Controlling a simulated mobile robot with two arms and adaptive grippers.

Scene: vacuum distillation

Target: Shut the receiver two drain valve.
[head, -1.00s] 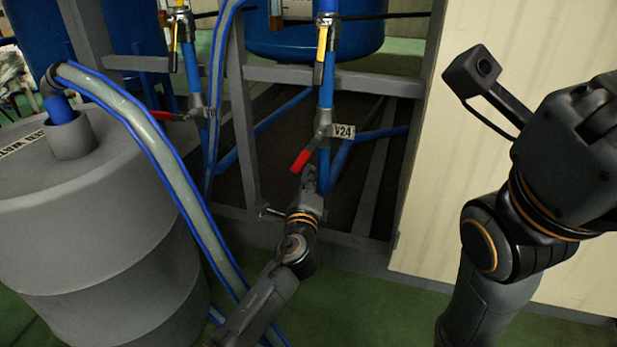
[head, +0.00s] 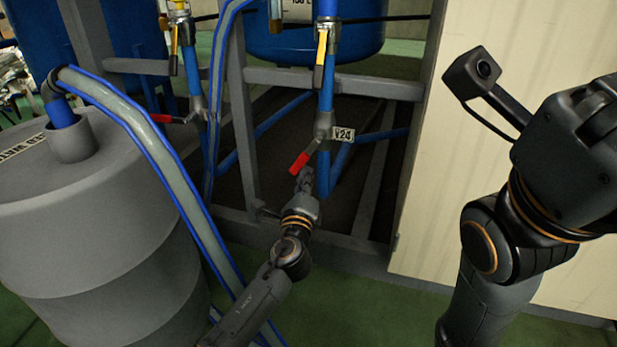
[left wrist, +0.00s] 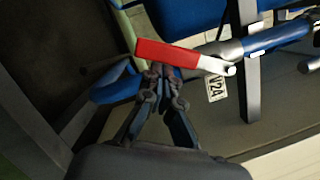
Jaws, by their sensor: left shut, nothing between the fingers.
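The drain valve tagged V24 (head: 323,128) sits on a vertical blue pipe, with its tag (head: 344,133) to the right. Its red lever (head: 299,163) slants down and left, at an angle to the pipe. My left gripper (head: 305,176) is shut and empty just below the lever. In the left wrist view the red lever (left wrist: 168,53) crosses just beyond the shut fingertips (left wrist: 160,72). I cannot tell whether they touch it. The tag (left wrist: 216,88) also shows there. My right arm fills the right side of the head view, but its gripper is out of sight.
A second red lever (head: 168,118) is on the pipe to the left. Yellow-handled valves (head: 321,55) sit higher up. A grey drum (head: 95,220) and a clear hose with blue edges (head: 160,165) stand left. Grey frame bars (head: 335,83) surround the pipes.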

